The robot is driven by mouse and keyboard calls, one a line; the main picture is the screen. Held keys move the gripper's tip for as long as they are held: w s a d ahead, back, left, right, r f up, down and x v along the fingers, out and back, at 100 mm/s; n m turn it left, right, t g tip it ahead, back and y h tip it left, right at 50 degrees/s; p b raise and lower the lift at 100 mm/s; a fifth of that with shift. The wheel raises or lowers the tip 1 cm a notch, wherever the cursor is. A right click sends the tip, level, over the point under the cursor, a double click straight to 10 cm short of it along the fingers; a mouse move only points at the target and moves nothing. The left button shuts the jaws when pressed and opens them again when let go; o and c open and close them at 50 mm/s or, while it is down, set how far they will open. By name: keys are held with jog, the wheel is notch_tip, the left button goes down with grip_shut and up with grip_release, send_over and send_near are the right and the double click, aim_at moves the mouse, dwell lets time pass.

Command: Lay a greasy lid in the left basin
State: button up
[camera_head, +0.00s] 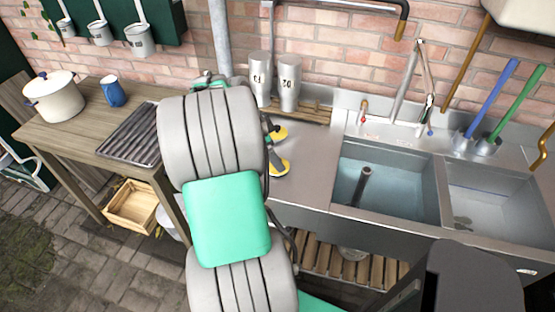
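The left basin (343,203) of the steel sink holds bluish water, with a dark upright pipe (362,186) standing in it. I see no loose greasy lid; my arm covers part of the counter and table, so one could be hidden there. My gripper (281,151) is mostly hidden behind my arm, over the counter left of the sink. Two black-and-yellow pieces that look like its fingertips show beside the arm. They stand apart with nothing visible between them. The gripper is well left of the left basin.
The right basin (500,238) adjoins it. A tap (408,88) stands behind the basins, with blue (491,94) and green (520,100) handled brushes at right. Two numbered metal churns (289,84) stand at the back. A wooden table (75,131) at left bears a lidded pot (55,103), blue mug (113,93) and ribbed rack (130,135).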

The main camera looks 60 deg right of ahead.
jog(key=p+x, duration=0.1)
jog(key=x, duration=0.4)
jog(key=shift+w+f, duration=0.1)
jog(key=shift+f, duration=0.2)
jog(key=shift+a, duration=0.1)
jog(key=shift+c, duration=0.3)
jog(key=c, duration=1.5)
